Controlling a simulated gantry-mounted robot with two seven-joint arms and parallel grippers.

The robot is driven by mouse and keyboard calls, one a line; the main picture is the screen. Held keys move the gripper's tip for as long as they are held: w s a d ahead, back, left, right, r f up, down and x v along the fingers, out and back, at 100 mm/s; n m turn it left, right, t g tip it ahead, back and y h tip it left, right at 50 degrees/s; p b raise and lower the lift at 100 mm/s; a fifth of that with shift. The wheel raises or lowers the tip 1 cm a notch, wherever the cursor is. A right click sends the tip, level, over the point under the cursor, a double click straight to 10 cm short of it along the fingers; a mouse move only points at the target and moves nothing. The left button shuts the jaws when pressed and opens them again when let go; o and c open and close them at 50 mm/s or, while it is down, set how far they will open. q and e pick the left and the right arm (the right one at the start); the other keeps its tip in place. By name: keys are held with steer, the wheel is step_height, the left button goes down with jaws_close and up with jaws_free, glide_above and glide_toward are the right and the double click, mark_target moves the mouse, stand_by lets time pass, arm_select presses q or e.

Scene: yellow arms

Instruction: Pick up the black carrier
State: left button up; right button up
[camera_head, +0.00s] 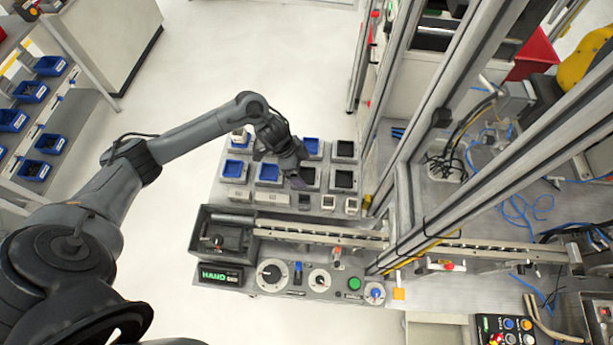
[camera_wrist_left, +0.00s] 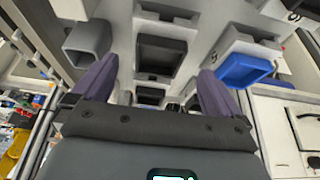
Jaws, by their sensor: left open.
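Black carriers sit in square grey holders on the grey work table (camera_head: 212,196). One black carrier (camera_head: 345,149) is at the back right and another black carrier (camera_head: 344,180) is in front of it. A third black carrier (camera_head: 308,178) lies beside my left gripper (camera_head: 298,182), partly hidden by it. My left gripper is open and empty, pointing down over the holders. In the left wrist view its two purple fingers (camera_wrist_left: 160,72) are spread apart, with a black carrier (camera_wrist_left: 161,57) between them in the picture, beyond the tips. My right gripper is not in view.
Blue carriers (camera_head: 269,172) stand left of and behind the gripper; one blue carrier (camera_wrist_left: 242,70) is beside the right finger in the wrist view. Small pale blocks (camera_head: 272,198) line the front. A conveyor rail (camera_head: 320,236) runs in front, and metal frame posts (camera_head: 385,100) rise at the right.

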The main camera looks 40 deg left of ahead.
mark_target(307, 177)
arm_select(q)
steer(key=shift+s+p+x, duration=0.2)
steer(key=shift+p+x, duration=0.1)
steer(key=shift+x, duration=2.25)
steer(key=shift+a+f, duration=0.1)
steer(key=shift+c, duration=0.2)
steer(key=c, duration=1.2)
